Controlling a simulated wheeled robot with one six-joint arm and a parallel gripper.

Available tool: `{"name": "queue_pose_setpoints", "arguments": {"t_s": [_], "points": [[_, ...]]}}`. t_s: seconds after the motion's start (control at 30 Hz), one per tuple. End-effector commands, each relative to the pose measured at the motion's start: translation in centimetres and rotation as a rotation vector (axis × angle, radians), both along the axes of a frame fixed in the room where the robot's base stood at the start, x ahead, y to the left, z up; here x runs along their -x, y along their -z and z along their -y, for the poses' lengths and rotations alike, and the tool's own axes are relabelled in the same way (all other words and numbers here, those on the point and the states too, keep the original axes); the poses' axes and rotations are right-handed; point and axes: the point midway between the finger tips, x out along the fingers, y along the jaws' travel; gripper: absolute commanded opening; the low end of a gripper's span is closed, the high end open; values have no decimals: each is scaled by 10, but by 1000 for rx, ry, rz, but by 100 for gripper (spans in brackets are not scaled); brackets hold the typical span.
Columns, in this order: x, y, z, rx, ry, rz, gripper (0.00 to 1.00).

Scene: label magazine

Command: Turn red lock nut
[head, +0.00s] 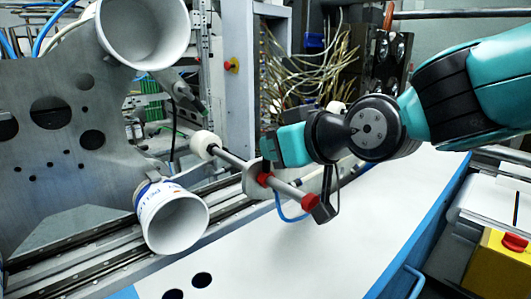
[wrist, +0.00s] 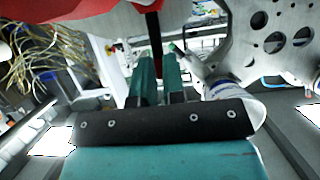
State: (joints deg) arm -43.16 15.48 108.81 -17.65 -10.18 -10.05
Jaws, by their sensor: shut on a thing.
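The red lock nut (head: 265,179) sits on a metal rod beside a grey plate in the head view. A second red piece (head: 310,201) is on the same rod, nearer its right end. My gripper (head: 268,149) is just above the lock nut. In the wrist view its two teal fingers (wrist: 157,77) are shut on a narrow dark bar (wrist: 154,38), which appears to be the lock nut's lever. A large red surface (wrist: 85,8) fills part of the top edge there; I cannot tell which red piece it is.
A metal plate with holes (head: 60,150) stands at the left, with a white cup-like roller (head: 180,222) and a larger one (head: 145,30). A white roller (head: 205,144) ends the rod. A white table (head: 330,255) lies clear below. Cables (head: 305,80) hang behind.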

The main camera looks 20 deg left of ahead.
Motion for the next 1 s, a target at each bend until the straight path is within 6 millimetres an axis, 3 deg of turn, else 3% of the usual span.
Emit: {"name": "queue_pose_setpoints", "arguments": {"t_s": [0.53, 0.6, 0.67, 1.0], "points": [[-2, 0, 5, 12, 9, 25, 0], [-2, 0, 5, 12, 9, 25, 22], [-2, 0, 5, 12, 10, 24, 36], [-2, 0, 5, 12, 10, 23, 36]]}}
